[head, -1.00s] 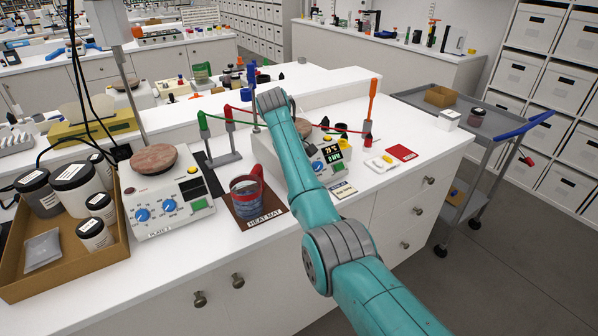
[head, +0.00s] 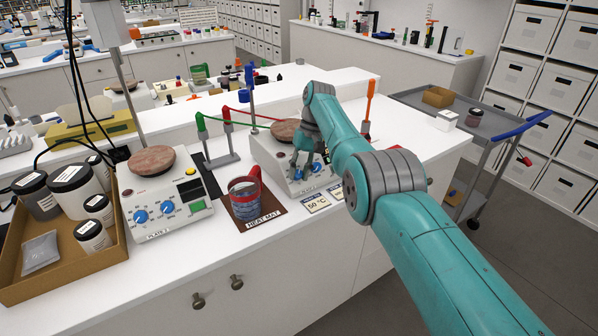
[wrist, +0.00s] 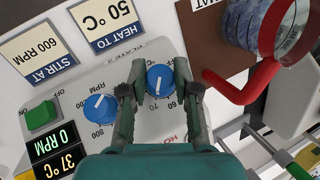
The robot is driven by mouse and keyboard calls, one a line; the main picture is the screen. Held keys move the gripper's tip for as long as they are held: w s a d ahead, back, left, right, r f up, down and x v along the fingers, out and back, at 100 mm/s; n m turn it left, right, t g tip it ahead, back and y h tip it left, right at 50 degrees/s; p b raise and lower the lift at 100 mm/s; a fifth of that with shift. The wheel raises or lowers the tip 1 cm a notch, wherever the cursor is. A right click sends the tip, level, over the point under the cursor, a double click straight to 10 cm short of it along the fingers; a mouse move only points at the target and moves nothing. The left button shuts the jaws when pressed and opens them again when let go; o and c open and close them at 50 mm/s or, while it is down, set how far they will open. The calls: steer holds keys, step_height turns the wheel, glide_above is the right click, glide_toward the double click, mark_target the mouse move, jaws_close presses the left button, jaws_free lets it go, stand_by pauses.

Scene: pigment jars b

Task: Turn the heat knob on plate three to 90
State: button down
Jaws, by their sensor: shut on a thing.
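The heat knob (wrist: 160,80) is a blue dial with a white pointer line, on the white hot plate (head: 262,150) at the middle of the bench. My gripper (wrist: 160,66) has one finger on each side of this knob and is shut on it. Printed numbers 60 and 70 show beside the knob, near the pointer line. A second blue knob (wrist: 100,108), marked RPM, is to the left in the wrist view. The display (wrist: 57,155) reads 0 RPM and 37 °C. In the head view my gripper (head: 300,170) hides part of the panel.
A card (wrist: 105,20) reads HEAT TO 50 °C; another (wrist: 38,55) reads STIR AT 600 RPM. A red-handled mug (head: 244,195) stands on the heat mat (head: 262,218) beside the plate. Another hot plate (head: 165,215) and a box of jars (head: 110,262) are farther left.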

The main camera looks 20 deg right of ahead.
mark_target(299, 174)
steer(key=shift+s+f+y, duration=0.1)
steer(key=shift+f+y, duration=0.05)
steer(key=shift+y, duration=0.15)
stand_by(0.4)
steer(key=c, duration=0.8)
jaws_free()
steer(key=shift+c, duration=0.2)
step_height(299, 174, up, 10)
